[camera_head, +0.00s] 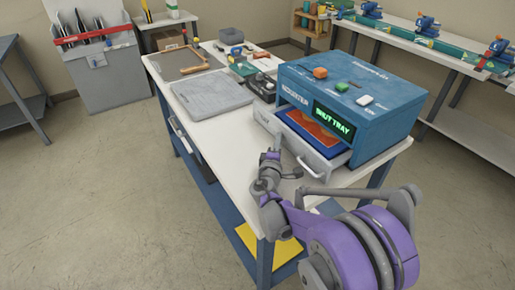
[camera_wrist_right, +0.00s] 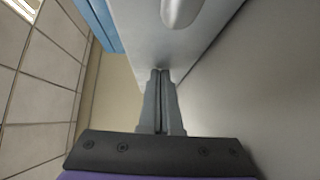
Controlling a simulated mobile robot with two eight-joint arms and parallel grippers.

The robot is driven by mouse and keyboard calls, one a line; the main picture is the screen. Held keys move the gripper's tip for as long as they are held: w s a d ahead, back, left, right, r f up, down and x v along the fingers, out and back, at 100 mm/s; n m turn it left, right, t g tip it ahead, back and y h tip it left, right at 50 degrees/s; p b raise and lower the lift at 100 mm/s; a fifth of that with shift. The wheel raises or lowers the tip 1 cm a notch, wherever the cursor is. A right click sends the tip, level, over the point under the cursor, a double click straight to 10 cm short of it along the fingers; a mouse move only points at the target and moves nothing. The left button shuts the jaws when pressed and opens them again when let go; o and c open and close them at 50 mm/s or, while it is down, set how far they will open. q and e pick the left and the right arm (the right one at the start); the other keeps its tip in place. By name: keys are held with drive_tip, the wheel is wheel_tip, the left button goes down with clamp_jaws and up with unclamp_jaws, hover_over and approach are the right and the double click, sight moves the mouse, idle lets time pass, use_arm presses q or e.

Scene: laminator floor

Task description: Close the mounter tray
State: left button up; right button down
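The blue mounter (camera_head: 375,110) stands on the white workbench, and its green display reads "SHUT TRAY". Its grey tray (camera_head: 318,163) is pulled out at the front, with a blue and orange sheet (camera_head: 318,130) lying in it. The tray's front has a pale bar handle (camera_head: 306,166). My right gripper (camera_head: 272,154) is at the tray's front, left of the handle. In the right wrist view its two fingers (camera_wrist_right: 160,72) are together with nothing between them, their tips at or very near the grey front face (camera_wrist_right: 185,45). I cannot tell if they touch. My left gripper is out of view.
A grey flat board (camera_head: 212,95) and a wood-framed panel (camera_head: 185,62) lie on the workbench (camera_head: 225,135). Small tools lie behind them. Orange, green and white buttons sit on the mounter's top.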

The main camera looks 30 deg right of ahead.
sight(302, 132)
drive_tip(key=d, duration=0.5)
drive_tip(key=d+p, duration=0.1)
drive_tip(key=d, duration=0.3)
drive_tip(key=shift+w+d, duration=0.2)
drive_tip(key=shift+d, duration=0.15)
drive_tip(key=shift+d+r, duration=0.1)
drive_tip(key=shift+d, duration=0.15)
